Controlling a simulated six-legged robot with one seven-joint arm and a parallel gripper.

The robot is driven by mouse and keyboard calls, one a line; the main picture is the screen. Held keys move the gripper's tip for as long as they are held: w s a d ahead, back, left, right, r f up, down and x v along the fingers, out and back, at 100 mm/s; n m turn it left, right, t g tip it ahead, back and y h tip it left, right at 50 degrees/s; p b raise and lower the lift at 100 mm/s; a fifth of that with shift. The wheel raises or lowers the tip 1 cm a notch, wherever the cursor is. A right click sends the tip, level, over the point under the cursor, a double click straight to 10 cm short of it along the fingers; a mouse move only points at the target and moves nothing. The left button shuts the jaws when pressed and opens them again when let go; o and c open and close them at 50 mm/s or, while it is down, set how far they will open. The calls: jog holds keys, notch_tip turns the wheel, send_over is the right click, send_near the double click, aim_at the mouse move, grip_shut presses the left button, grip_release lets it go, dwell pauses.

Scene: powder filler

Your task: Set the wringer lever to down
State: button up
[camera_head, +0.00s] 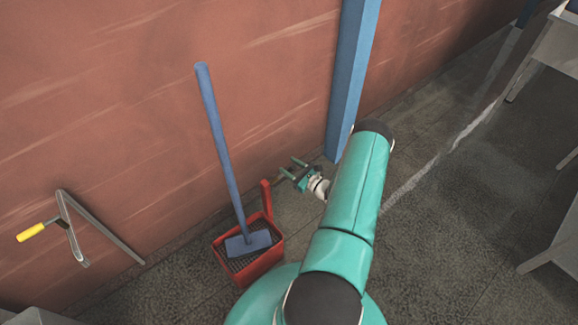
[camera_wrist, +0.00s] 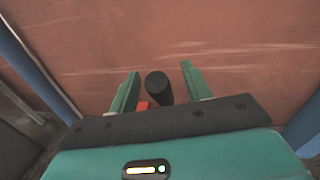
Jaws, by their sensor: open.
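The red wringer lever (camera_head: 266,198) stands nearly upright at the back right corner of the red mop bucket (camera_head: 262,262), in the head view. My gripper (camera_head: 290,167) is open, to the right of the lever's top and a little higher in the picture, apart from it there. In the wrist view the two green fingers of my gripper (camera_wrist: 158,80) are spread with a dark round-ended cylinder (camera_wrist: 158,87) showing between them. A small red patch (camera_wrist: 142,105) shows beside the cylinder. I cannot tell whether the cylinder belongs to the lever.
A blue-handled mop (camera_head: 222,150) stands in the bucket, left of the lever. A blue post (camera_head: 352,80) rises behind my arm along the brick-red wall (camera_head: 120,100). A metal bracket with a yellow grip (camera_head: 31,232) is at the left. Open floor (camera_head: 440,230) lies to the right.

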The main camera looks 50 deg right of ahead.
jog(key=shift+w, duration=0.55)
jog(key=shift+c, duration=0.4)
grip_shut()
